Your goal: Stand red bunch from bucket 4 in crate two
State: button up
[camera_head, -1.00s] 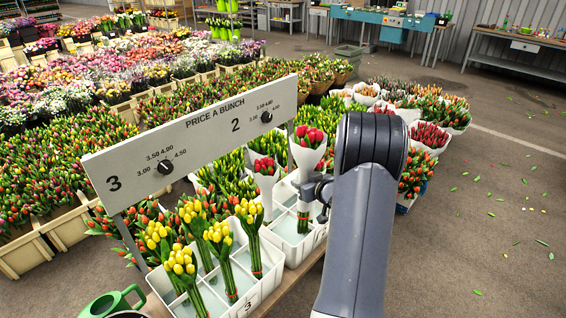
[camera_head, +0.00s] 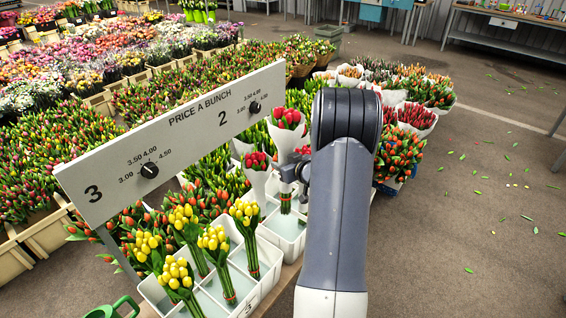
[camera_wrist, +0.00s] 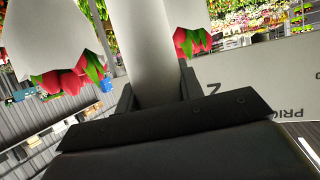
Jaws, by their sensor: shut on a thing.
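My gripper (camera_head: 289,174) is shut on a red tulip bunch (camera_head: 286,117) in white paper. The bunch is upright, its bare stems showing below the paper over a cell of the white crate two (camera_head: 292,243). I cannot tell whether the stems touch the crate floor. In the wrist view the white paper (camera_wrist: 150,45) fills the space between the fingers, with red tulips showing beside it. A second red wrapped bunch (camera_head: 257,163) stands to its left in crate two; a wrapped red bunch (camera_wrist: 68,80) also hangs inverted at the left of the wrist view.
Crate three (camera_head: 262,289) with several yellow bunches (camera_head: 214,239) stands in front. The price board (camera_head: 170,135) runs along the left side of both crates. Wrapped buckets of red tulips (camera_head: 415,116) stand behind. Open floor (camera_head: 470,220) lies to the right.

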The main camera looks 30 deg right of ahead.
aim_at(284, 209)
jog(key=shift+f+b, duration=7.5)
jog(key=shift+f, duration=3.05)
jog(key=shift+f+b, duration=0.4)
jog(key=shift+b, duration=0.1)
jog(key=o, duration=1.9)
jog(key=p+v, duration=0.1)
jog(key=v, duration=0.9)
jog(key=shift+s+r, duration=0.15)
jog(key=shift+s, duration=0.25)
